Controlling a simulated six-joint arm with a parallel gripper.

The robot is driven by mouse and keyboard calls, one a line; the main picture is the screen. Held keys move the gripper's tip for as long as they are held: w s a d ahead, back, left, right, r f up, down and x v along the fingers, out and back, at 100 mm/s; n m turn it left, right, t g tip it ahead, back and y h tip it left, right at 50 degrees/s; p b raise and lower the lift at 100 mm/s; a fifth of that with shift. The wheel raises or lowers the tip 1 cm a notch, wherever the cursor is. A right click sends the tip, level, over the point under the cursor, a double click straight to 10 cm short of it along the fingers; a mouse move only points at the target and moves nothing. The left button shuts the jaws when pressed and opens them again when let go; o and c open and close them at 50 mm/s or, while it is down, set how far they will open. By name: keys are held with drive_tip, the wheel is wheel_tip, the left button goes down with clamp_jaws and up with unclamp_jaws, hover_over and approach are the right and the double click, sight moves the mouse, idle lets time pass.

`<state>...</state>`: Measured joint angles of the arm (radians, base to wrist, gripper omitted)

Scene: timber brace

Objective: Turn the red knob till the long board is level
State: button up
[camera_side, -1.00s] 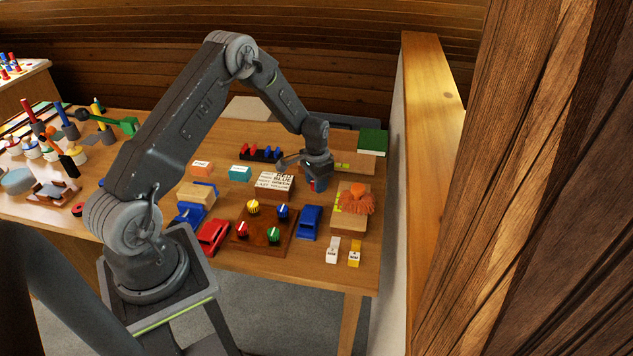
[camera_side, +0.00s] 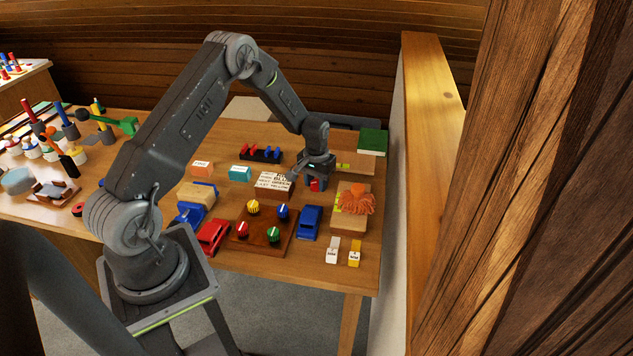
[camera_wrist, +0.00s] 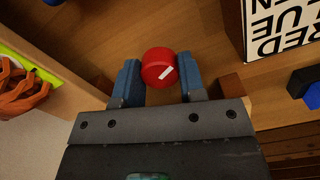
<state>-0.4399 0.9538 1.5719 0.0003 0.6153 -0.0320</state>
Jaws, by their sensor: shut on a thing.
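The red knob (camera_wrist: 160,67) is round with a white mark slanting across its face in the wrist view. My gripper (camera_wrist: 160,82) has its two blue fingers on either side of the knob and is shut on it. In the side view the red knob (camera_side: 315,185) shows small and partly hidden between the fingers of my gripper (camera_side: 316,183). Light wooden pieces with yellow-green marks lie to its right, one nearer (camera_side: 348,224) and one farther (camera_side: 363,160). I cannot tell which is the long board or whether it is level.
A white lettered block (camera_side: 272,182) stands left of my gripper. A dark panel with several coloured knobs (camera_side: 262,242) and a blue toy car (camera_side: 309,222) are nearer. An orange shaggy thing (camera_side: 358,203) lies on the nearer wood. A green block (camera_side: 373,141) stands behind.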

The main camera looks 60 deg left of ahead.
sight(316, 182)
idle(0.3)
drive_tip(key=o, duration=0.9)
drive_tip(key=shift+o, duration=0.2)
wheel_tip(316, 182, up, 14)
